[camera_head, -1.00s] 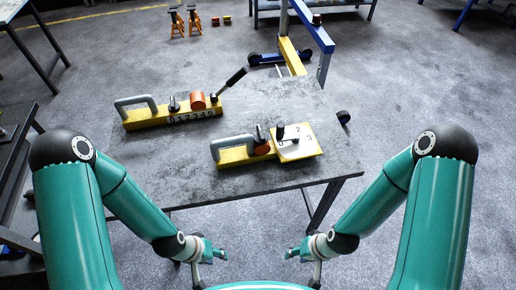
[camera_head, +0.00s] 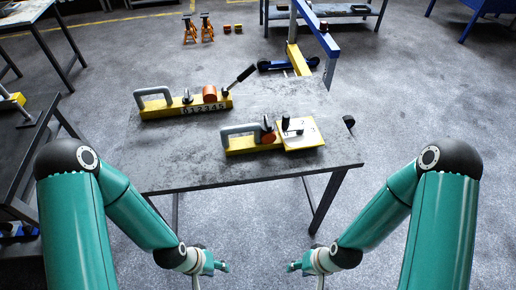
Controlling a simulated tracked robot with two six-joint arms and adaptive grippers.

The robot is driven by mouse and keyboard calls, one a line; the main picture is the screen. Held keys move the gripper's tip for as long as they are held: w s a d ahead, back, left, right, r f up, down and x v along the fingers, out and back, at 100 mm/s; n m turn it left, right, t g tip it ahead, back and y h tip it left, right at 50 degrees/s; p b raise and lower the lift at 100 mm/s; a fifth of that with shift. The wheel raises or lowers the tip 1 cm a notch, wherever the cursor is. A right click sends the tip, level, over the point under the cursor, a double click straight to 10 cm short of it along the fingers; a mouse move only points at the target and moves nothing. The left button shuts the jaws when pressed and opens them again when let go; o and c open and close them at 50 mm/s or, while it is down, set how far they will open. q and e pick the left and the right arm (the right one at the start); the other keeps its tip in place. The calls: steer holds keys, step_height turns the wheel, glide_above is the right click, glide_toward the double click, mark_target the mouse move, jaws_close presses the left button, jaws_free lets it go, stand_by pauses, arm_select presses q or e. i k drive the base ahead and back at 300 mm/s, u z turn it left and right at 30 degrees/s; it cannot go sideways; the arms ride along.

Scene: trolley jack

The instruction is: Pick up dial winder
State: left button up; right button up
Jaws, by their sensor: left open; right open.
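The dial winder (camera_head: 252,144) lies on the near part of the grey table. It has a yellow base, a grey handle at its left, an orange-brown part in the middle and a pale numbered plate (camera_head: 302,136) with a black-knobbed crank at its right. My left gripper (camera_head: 222,267) and my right gripper (camera_head: 293,267) are both low in front of the table's near edge, well apart from the winder. Both are open and empty, facing each other, though their fingers look small.
A second yellow device (camera_head: 185,107) with a grey handle, a 0-to-5 scale and a black lever lies farther back on the table (camera_head: 190,165). A blue-and-yellow jack (camera_head: 290,60) stands on the floor behind. Another table (camera_head: 35,140) is at left.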

mark_target(311, 137)
steer(key=u, duration=0.1)
steer(key=k, duration=0.15)
steer(key=z, duration=0.55)
steer(key=i, duration=0.55)
steer(key=u, duration=1.35)
steer(key=k, duration=0.55)
steer(key=z, duration=0.05)
steer(key=i, duration=0.5)
steer(key=z, duration=0.05)
